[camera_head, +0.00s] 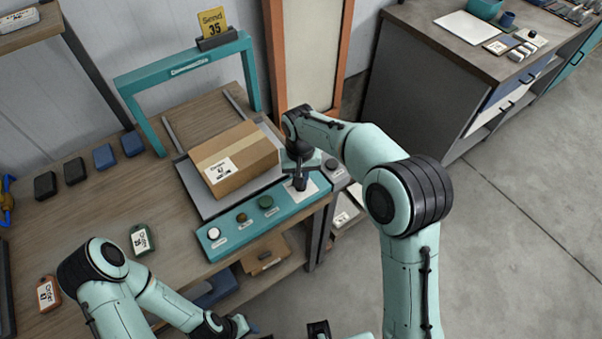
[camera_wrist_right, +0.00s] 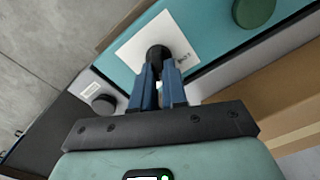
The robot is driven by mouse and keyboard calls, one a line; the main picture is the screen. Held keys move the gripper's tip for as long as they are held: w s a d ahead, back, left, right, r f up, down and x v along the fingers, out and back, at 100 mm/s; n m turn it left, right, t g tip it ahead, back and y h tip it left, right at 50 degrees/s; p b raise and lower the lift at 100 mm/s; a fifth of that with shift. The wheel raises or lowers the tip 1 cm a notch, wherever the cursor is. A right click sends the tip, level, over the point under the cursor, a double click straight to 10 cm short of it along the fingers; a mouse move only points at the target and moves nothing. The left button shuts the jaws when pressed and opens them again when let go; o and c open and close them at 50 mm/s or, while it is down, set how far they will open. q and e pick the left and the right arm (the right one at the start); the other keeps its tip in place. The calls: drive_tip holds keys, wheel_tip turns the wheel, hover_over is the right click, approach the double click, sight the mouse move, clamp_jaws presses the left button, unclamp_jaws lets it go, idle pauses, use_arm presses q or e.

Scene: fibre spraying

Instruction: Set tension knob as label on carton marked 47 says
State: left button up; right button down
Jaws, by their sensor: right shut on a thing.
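A brown carton (camera_head: 238,163) with a white label (camera_head: 222,170) sits on the strapping machine's bed; the label's small print is hard to read. The teal control panel (camera_head: 225,236) runs along the front of the machine. In the right wrist view, a black knob (camera_wrist_right: 158,54) stands on a white plate (camera_wrist_right: 138,43). My right gripper (camera_wrist_right: 159,75) points down at the panel's right end, its blue fingers shut on this knob. It also shows in the head view (camera_head: 299,180). My left gripper (camera_head: 245,328) is low at the bottom edge, away from the carton; its fingers are unclear.
A yellow sign (camera_head: 212,22) reading "Send 35" stands on the teal arch (camera_head: 190,65). White, brown and green buttons line the panel. Another dark knob (camera_head: 332,164) is on a grey box at right. Carton tags (camera_head: 141,240) lie on the wooden table (camera_head: 100,210).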

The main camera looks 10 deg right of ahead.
drive_tip(key=n+p, duration=0.1)
drive_tip(key=n, duration=0.2)
drive_tip(key=shift+a+r+n, duration=0.1)
drive_tip(key=shift+a+n, duration=0.05)
drive_tip(key=shift+n, duration=0.25)
drive_tip(key=n+p, duration=0.1)
drive_tip(key=n, duration=0.2)
drive_tip(key=shift+a+n, duration=0.1)
drive_tip(key=shift+n, duration=0.2)
drive_tip(key=n+p, duration=0.1)
drive_tip(key=n, duration=0.3)
drive_tip(key=shift+s+a, duration=0.1)
drive_tip(key=shift+s, duration=0.05)
use_arm(q)
drive_tip(key=w+r, duration=0.4)
drive_tip(key=r, duration=0.1)
drive_tip(key=shift+t+p, duration=0.3)
use_arm(e)
drive_tip(key=shift+s+n, duration=0.1)
drive_tip(key=shift+n, duration=1.3)
drive_tip(key=c, duration=1.2)
unclamp_jaws()
drive_tip(key=shift+o, duration=0.2)
